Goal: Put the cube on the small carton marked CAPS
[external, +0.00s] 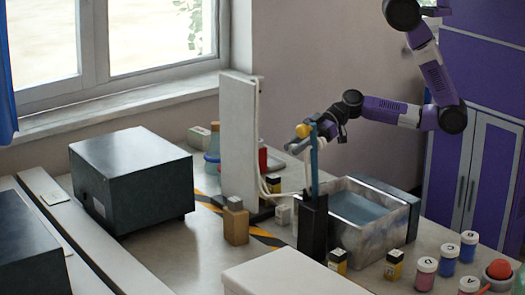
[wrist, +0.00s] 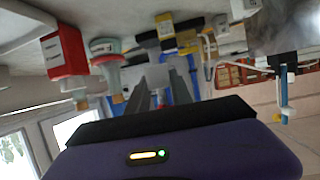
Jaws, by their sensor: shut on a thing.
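My gripper (external: 322,135) is in the air above the back of the bench, by the near end of my forearm. In the wrist view the fingers of my gripper (wrist: 160,80) are closed on a pale grey block (wrist: 149,74), which looks like the cube. In the external view the cube is hard to make out. A small white carton (external: 283,214) and a yellow-and-black carton (external: 273,183) stand on the bench below. I cannot read CAPS on any carton.
A black holder (external: 313,228) with a tall blue stick stands in front of my gripper. A marbled bin (external: 345,240) is to its right, a tall white panel (external: 237,140) to its left. Jars and cartons crowd the front right; a dark box (external: 130,180) sits left.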

